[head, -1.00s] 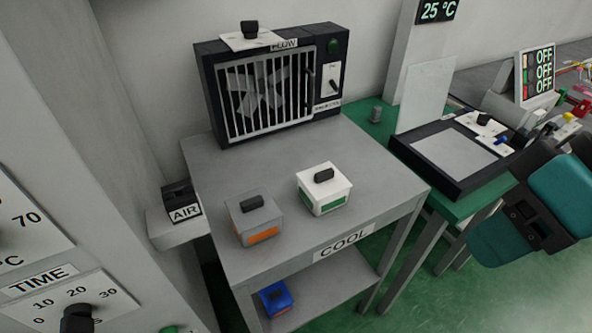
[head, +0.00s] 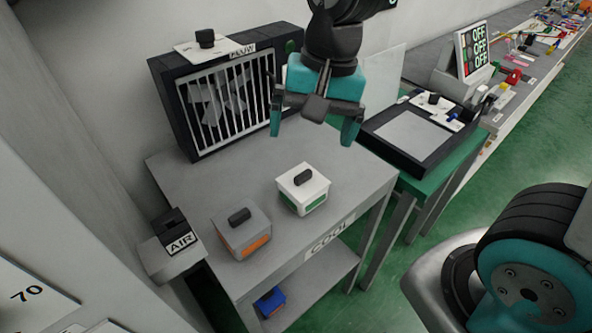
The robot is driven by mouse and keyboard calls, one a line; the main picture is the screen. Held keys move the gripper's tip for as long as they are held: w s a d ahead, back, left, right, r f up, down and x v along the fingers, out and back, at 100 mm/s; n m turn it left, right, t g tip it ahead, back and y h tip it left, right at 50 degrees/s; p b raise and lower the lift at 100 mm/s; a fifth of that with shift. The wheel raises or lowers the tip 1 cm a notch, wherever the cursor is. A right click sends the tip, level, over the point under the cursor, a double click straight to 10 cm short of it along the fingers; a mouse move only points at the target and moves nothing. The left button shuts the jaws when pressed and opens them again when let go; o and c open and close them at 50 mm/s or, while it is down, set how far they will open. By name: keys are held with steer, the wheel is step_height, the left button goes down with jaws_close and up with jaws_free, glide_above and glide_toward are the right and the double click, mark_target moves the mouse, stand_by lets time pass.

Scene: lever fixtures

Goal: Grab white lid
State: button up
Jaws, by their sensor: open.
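The white lid (head: 304,183) with a black handle (head: 303,178) sits on a white box with a green label (head: 313,204). The box stands on the grey COOL table, near its front right edge. My gripper (head: 311,136) is open and empty, fingers pointing down. In the picture it is above the white lid and apart from it, over the back right part of the table.
A grey box with an orange label (head: 243,239) stands left of the white box. A black fan unit (head: 213,101) stands at the table's back. A blue box (head: 270,302) is on the lower shelf.

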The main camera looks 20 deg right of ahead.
mark_target(304, 174)
steer(key=w+d+f+m+h+p, duration=0.1)
steer(key=w+d+m+h+p, duration=0.1)
steer(key=w+m, duration=0.65)
steer(key=shift+m, duration=0.65)
steer(key=f, duration=0.4)
steer(key=f+p, duration=0.1)
steer(key=f, duration=0.3)
steer(key=f+p, duration=0.1)
steer(key=f, duration=0.3)
steer(key=shift+s+d+f, duration=0.2)
steer(key=shift+s+f, duration=0.05)
steer(key=shift+s, duration=0.1)
steer(key=shift+f+p, duration=0.85)
steer(key=shift+f, duration=1.8)
steer(key=shift+c, duration=0.2)
steer(key=c, duration=0.5)
